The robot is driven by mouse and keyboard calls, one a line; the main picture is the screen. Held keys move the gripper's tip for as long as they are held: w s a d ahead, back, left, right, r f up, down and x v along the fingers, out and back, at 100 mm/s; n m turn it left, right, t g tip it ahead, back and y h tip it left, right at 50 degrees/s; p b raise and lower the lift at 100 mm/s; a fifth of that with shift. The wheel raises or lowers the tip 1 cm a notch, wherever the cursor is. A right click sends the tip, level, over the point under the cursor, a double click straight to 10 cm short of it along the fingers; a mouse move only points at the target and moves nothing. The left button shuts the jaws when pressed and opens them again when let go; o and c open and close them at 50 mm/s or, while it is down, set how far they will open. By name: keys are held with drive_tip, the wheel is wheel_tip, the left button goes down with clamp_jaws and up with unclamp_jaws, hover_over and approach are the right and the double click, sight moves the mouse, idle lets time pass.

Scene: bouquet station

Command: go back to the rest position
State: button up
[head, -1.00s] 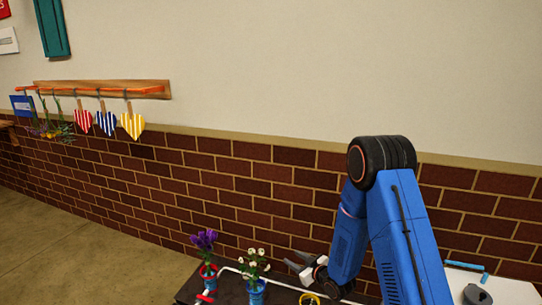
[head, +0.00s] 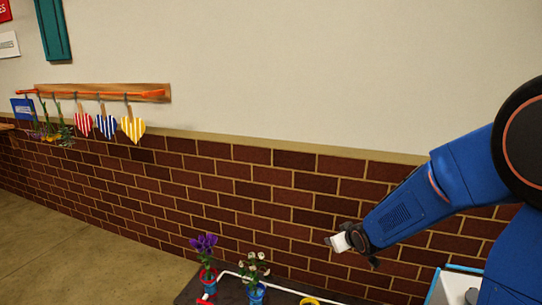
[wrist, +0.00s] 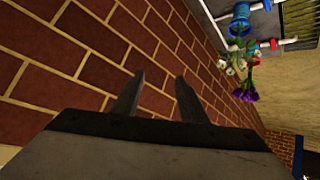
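My gripper (head: 330,241) is raised in front of the brick wall, above the dark table (head: 232,292) and right of the flowers. In the wrist view its two fingers (wrist: 155,88) are apart, with only bricks showing between them. My blue arm reaches in from the right edge of the head view. It hides part of the wall and of what stands at the lower right.
White flowers (head: 254,262) in a blue vase (head: 256,293) and purple flowers (head: 204,242) stand on the table. A yellow ring-shaped thing (head: 309,301) is at the bottom edge. Heart tags (head: 132,128) hang from a wall rack (head: 100,92). A white surface (head: 452,287) is lower right.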

drive_tip(key=s+d+r+m+g+h, duration=0.1)
drive_tip(key=s+d+r+m, duration=0.15)
drive_tip(key=s+r, duration=0.45)
drive_tip(key=s+d+r+m+g+h, duration=0.1)
drive_tip(key=s+d+r+g, duration=0.15)
drive_tip(key=s, duration=0.85)
drive_tip(key=s+r+m+g, duration=0.1)
drive_tip(key=s, duration=1.9)
drive_tip(key=shift+s+d+r+g, duration=0.2)
drive_tip(key=shift+d+r+g, duration=0.15)
drive_tip(key=shift+d, duration=0.1)
